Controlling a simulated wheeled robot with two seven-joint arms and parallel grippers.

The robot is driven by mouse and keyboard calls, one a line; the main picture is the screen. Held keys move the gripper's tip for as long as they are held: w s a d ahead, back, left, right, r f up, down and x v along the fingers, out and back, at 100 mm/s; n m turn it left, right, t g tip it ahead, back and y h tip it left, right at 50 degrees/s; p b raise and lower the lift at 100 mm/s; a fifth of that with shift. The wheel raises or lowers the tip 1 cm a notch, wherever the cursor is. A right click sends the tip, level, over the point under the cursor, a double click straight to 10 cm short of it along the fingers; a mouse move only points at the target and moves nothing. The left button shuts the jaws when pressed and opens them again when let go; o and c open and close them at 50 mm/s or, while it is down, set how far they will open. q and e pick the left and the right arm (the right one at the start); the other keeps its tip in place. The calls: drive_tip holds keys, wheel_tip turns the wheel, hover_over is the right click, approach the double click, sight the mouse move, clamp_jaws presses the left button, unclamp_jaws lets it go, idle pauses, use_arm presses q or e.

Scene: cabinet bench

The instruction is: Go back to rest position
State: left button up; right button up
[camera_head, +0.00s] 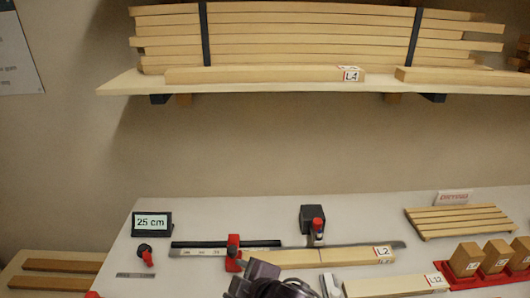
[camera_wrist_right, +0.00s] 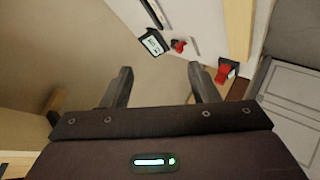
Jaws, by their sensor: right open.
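My right gripper (camera_wrist_right: 162,84) is open in the right wrist view, with nothing between its two fingers. The bench and wall lie beyond the fingers, with no object touching them that I can see. In the head view a dark part of one of my arms pokes in at the bottom middle, in front of the bench; its fingertips cannot be made out there. My left gripper is not seen in either view.
The pale bench (camera_head: 165,279) carries a 25 cm display (camera_head: 151,222), a red clamp (camera_head: 234,254), board L2 (camera_head: 290,259), a black device (camera_head: 312,218), a slatted panel (camera_head: 460,220) and wooden blocks in red holders (camera_head: 466,260). Above, a shelf (camera_head: 128,83) holds strapped boards.

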drive_tip(key=s+d+f+m+g+h, duration=0.25)
drive_tip(key=s+d+m, duration=0.2)
drive_tip(key=d, duration=0.35)
drive_tip(key=s+d+f+m+g+h, duration=0.15)
drive_tip(key=s+d+f+m, duration=0.3)
drive_tip(key=d, duration=0.45)
drive_tip(key=s+d+f+m+g+h, duration=0.1)
drive_tip(key=s+d+f+m+h, duration=0.15)
drive_tip(key=s+d+m, duration=0.4)
wheel_tip(320, 180, down, 36)
drive_tip(key=d+n+g+b, duration=0.1)
drive_tip(key=d+n+b, duration=0.1)
drive_tip(key=b, duration=0.3)
drive_tip(key=s+d+f+g+b, duration=0.1)
drive_tip(key=s+d+f+b, duration=0.2)
drive_tip(key=s+f, duration=1.5)
wheel_tip(320, 180, down, 2)
drive_tip(key=shift+s+f+g, duration=0.1)
drive_tip(key=shift+s+g, duration=0.2)
drive_tip(key=shift+s, duration=0.1)
